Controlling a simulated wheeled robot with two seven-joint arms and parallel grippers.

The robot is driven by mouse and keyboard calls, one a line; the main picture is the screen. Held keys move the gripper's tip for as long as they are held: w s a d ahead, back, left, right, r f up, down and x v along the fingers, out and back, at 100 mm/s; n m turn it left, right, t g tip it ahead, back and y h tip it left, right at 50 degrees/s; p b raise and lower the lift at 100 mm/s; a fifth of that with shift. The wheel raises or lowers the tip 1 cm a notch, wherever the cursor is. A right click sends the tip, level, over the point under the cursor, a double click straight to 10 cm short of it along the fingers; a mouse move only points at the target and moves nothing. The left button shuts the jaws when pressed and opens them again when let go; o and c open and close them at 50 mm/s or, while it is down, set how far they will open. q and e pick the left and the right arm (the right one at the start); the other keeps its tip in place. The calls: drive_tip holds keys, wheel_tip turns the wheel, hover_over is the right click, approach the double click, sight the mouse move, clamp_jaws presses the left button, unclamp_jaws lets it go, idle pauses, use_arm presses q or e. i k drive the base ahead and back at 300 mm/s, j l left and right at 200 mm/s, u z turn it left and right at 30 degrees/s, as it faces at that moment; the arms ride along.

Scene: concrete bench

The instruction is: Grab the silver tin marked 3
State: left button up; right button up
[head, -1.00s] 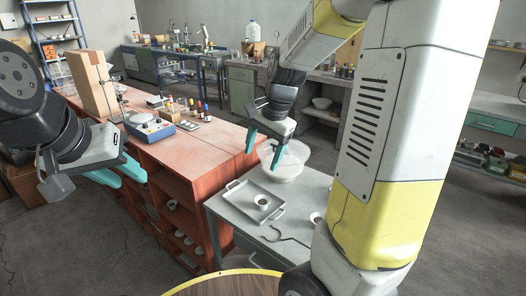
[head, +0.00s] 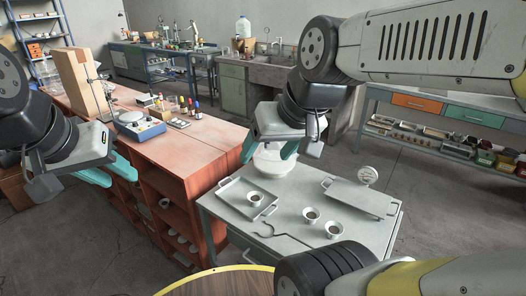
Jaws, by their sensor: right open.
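Small round silver tins with dark centres are on the grey table (head: 217,207). One tin (head: 255,200) is in the shallow grey tray (head: 229,194). Two more tins, one at the middle (head: 311,216) and one nearer the front (head: 334,231), stand on the bare tabletop. Their markings are too small to read, so I cannot tell which is 3. My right gripper (head: 268,153) is open and empty, above the table's back part and in front of a white bowl (head: 273,168). My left gripper (head: 112,172) is open and empty beside the red wooden cabinet, away from the tins.
A flat grey plate (head: 358,198) and a round dial gauge (head: 368,175) are at the table's right. A thin dark hooked tool (head: 283,238) lies near the front. The red cabinet (head: 190,146) holds a blue device (head: 140,127) and small bottles. My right arm covers the upper right.

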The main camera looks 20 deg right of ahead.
sight(334, 229)
drive_tip(key=z, duration=1.5)
drive_tip(key=k+j+u, duration=0.3)
drive_tip(key=i+j, duration=0.05)
drive_tip(key=i, duration=0.05)
